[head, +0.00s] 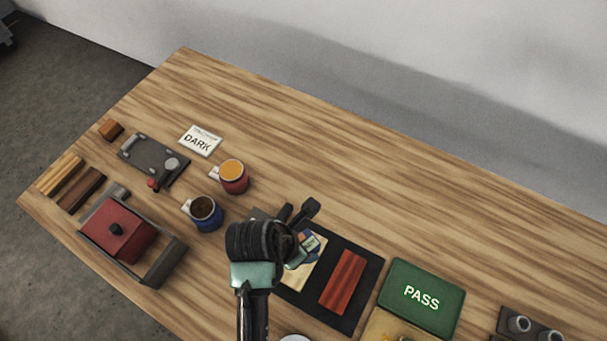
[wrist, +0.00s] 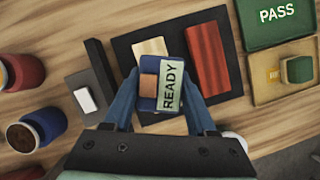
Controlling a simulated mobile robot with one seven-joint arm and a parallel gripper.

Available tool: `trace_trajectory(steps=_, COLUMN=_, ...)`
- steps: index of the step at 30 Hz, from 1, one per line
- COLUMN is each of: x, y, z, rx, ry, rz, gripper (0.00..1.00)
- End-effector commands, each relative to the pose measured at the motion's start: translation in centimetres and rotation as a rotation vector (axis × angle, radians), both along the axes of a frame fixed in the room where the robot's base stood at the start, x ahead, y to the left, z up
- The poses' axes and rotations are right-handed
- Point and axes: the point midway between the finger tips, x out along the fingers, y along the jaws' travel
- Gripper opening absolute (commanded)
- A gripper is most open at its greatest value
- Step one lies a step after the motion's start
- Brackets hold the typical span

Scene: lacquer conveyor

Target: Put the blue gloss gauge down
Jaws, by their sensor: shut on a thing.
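The blue gloss gauge (wrist: 149,85) has an orange-brown block on top and a pale label reading READY. It also shows in the head view (head: 311,244), partly hidden by my gripper. My gripper (wrist: 160,98) is shut on the gauge, with a blue finger on each side. The head view also shows the red panel (head: 342,281). I cannot tell whether the gauge touches the mat or a panel.
A dark L-shaped stand (wrist: 100,72) with a white piece is left of the mat. Blue (head: 206,212) and red (head: 233,177) mugs stand farther left. A green PASS tray (head: 447,287) and tan tray (wrist: 262,90) are right. The table's far middle is clear.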

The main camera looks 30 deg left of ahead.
Motion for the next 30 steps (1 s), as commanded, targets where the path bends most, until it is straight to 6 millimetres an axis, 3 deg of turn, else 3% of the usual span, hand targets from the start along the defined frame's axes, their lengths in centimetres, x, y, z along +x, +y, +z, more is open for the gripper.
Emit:
trace_trajectory(steps=14, x=0.1, y=-0.1, z=-6.0, rx=-0.002, ry=-0.001, rz=-0.005, gripper=0.00)
trace_trajectory(steps=27, x=0.1, y=-0.1, z=-6.8, rx=0.000, ry=-0.003, rz=-0.006, gripper=0.00)
trace_trajectory(steps=28, x=0.1, y=-0.1, z=-6.9, rx=0.000, ry=-0.002, rz=-0.006, gripper=0.61)
trace_trajectory(steps=30, x=0.1, y=-0.1, z=-6.8, rx=0.000, ry=-0.002, rz=-0.006, gripper=0.73)
